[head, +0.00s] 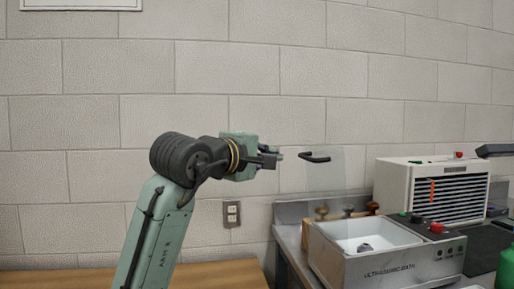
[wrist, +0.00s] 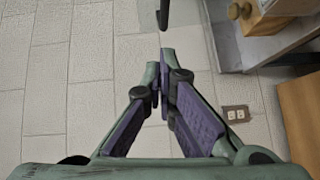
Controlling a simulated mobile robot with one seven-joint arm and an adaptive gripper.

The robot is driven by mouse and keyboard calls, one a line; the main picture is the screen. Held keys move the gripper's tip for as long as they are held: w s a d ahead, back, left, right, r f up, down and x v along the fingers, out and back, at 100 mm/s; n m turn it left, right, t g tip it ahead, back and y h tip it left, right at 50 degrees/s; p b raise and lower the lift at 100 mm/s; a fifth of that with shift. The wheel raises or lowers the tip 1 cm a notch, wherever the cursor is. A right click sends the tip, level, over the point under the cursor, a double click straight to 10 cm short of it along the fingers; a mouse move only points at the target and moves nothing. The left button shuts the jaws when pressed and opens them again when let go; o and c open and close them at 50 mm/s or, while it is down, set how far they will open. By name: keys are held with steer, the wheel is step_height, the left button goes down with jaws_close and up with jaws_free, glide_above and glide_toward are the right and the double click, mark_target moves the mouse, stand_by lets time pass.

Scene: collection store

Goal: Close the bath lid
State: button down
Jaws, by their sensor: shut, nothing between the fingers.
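The ultrasonic bath (head: 378,268) is a grey box on the bench at the right of the head view. The clear lid (head: 328,178) stands raised above the bath's left side. A black handle (head: 314,158) shows on the lid's upper left. My gripper (head: 279,154) is shut and empty, just left of the handle and apart from it. In the wrist view its fingertips (wrist: 164,68) are close together, with the handle's dark end (wrist: 163,14) just beyond them.
A white slatted unit (head: 400,183) stands behind the bath. Wooden-handled tools (head: 348,211) lie near the bath's rear edge. A green container (head: 508,268) is at the far right. A wall outlet (head: 231,213) is below my gripper.

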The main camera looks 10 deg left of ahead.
mark_target(301, 154)
steer(key=shift+w+d+f+p, duration=0.15)
steer(key=shift+w+d, duration=0.25)
steer(key=shift+d, duration=0.35)
steer(key=shift+w+d+p, duration=0.2)
steer(key=shift+w+d, duration=0.15)
steer(key=shift+d, duration=0.35)
steer(key=shift+w+d+f+p, duration=0.15)
steer(key=shift+w+d, duration=0.25)
steer(key=shift+d, duration=0.35)
steer(key=shift+r, duration=0.1)
